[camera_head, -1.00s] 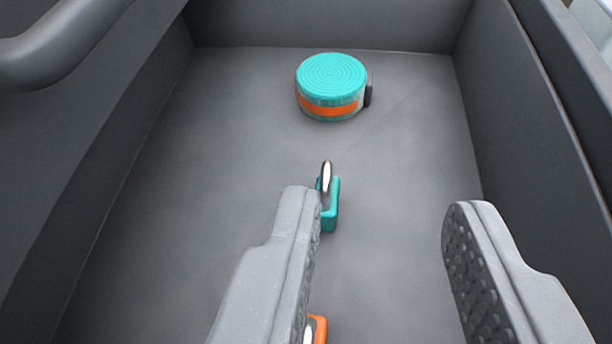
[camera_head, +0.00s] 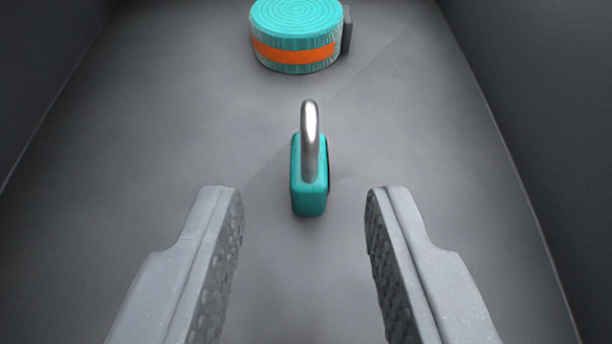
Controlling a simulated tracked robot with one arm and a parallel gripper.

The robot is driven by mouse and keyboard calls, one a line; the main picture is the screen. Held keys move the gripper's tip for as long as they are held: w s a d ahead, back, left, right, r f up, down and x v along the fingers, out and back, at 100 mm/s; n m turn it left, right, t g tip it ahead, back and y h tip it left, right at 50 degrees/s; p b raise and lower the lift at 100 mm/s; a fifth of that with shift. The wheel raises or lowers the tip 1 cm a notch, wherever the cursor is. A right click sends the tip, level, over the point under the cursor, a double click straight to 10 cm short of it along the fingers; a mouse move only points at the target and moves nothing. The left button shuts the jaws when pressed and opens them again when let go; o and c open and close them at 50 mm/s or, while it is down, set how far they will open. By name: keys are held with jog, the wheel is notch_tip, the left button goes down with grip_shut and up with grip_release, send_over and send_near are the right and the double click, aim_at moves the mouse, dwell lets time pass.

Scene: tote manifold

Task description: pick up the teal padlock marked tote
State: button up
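The teal padlock (camera_head: 308,195) stands upright on the floor of the grey tote (camera_head: 90,190), with its silver shackle pointing up. It is seen nearly edge-on, and I see no marking on the side that shows. My gripper (camera_head: 305,195) is open and empty. Its two grey fingers with bumpy inner pads lie left and right of the padlock in the picture, with clear room on both sides. The padlock appears just beyond the fingertips and is not touched.
A round teal coil with an orange band (camera_head: 296,45) and a dark tab at its right lies beyond the padlock. Dark tote walls rise at the left and right (camera_head: 540,110). The floor around the padlock is clear.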

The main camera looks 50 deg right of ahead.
aim_at(310, 123)
jog(key=shift+b+x, duration=1.45)
jog(key=shift+x, duration=2.3)
jog(key=shift+d+r, duration=0.1)
jog(key=shift+r, duration=0.1)
jog(key=shift+c, duration=0.3)
grip_shut()
